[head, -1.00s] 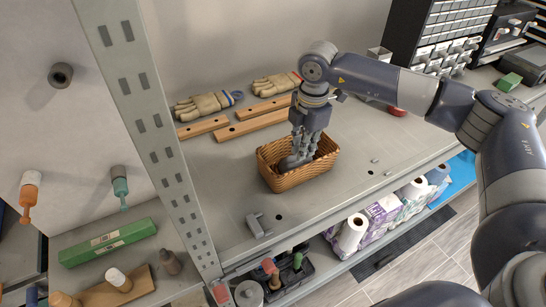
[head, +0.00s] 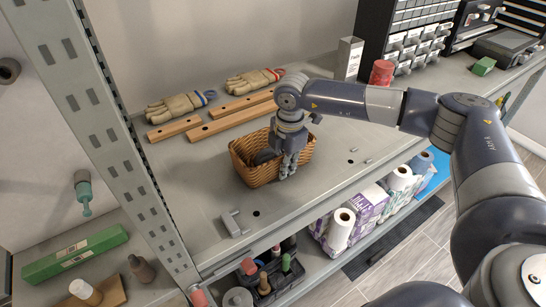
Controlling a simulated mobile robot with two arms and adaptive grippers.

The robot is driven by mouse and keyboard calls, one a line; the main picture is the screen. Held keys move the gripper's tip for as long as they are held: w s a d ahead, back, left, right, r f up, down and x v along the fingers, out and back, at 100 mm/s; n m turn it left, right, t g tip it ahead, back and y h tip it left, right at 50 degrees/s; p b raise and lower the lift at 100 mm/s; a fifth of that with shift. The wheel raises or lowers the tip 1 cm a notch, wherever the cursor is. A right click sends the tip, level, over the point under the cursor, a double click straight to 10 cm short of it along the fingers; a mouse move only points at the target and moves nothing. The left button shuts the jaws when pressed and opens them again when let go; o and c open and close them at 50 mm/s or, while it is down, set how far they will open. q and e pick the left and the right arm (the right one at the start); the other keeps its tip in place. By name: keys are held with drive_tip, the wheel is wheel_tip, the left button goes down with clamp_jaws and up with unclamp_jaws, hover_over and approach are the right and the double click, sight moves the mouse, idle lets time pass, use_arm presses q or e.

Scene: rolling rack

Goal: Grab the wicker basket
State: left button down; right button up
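The wicker basket (head: 262,177), tan and woven with an open top, stands upright on the grey rack shelf. A dark object (head: 265,156) lies inside it, partly hidden by my gripper. My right gripper (head: 287,172) points down at the basket's near right side. Its fingers overlap the front wall and rim in the head view. The fingers look close together, but I cannot tell whether they grip the rim or are just in front of it. My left gripper is not in view.
Wooden strips (head: 229,125) and work gloves (head: 181,106) lie behind the basket. A small grey bracket (head: 234,223) lies in front. A perforated rack post (head: 119,145) stands at left. A red can (head: 381,73) is at the back right. The shelf right of the basket is mostly clear.

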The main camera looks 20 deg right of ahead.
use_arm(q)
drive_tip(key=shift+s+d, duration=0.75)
